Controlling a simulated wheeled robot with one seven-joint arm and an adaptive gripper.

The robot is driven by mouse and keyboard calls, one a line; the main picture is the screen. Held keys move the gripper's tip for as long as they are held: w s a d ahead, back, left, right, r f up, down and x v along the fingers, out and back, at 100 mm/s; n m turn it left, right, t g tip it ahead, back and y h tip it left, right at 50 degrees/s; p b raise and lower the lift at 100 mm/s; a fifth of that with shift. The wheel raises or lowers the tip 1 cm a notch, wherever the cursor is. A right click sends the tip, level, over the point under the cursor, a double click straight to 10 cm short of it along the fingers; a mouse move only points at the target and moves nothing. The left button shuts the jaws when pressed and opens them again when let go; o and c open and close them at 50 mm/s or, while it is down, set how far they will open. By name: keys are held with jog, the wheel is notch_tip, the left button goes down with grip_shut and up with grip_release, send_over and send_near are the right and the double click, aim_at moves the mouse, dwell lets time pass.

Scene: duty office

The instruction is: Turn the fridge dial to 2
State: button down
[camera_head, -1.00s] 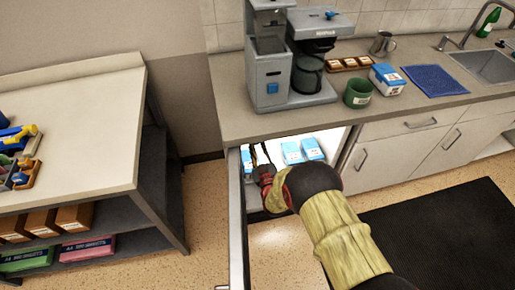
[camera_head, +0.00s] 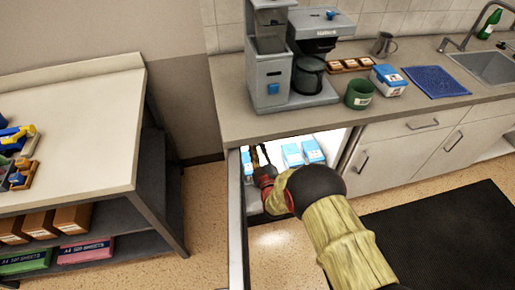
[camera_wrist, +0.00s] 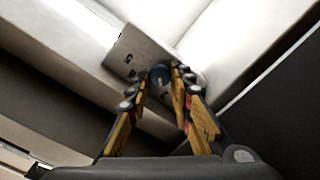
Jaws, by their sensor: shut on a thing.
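The fridge dial (camera_wrist: 159,75) is a small dark blue-grey knob on a grey plate (camera_wrist: 133,52) in the wrist view. The plate carries printed numbers; a 5 and a 4 seem to show to the left of the knob, and the rest is hidden by my fingers. A pale mark shows on the knob, but its setting is hard to read. My gripper (camera_wrist: 161,82) is shut on the dial, one finger on each side. In the head view my gripper (camera_head: 258,160) reaches into the open, lit fridge (camera_head: 335,150), and the dial is hidden there.
Blue and white cartons (camera_head: 303,152) stand inside the fridge near my gripper. The open fridge door (camera_head: 235,215) stands to the left of my arm. The counter (camera_head: 235,122) above holds a coffee machine (camera_head: 268,75) and a green mug (camera_head: 359,95).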

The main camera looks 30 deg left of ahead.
jog(key=c, duration=1.6)
grip_release()
jog(key=v, duration=1.2)
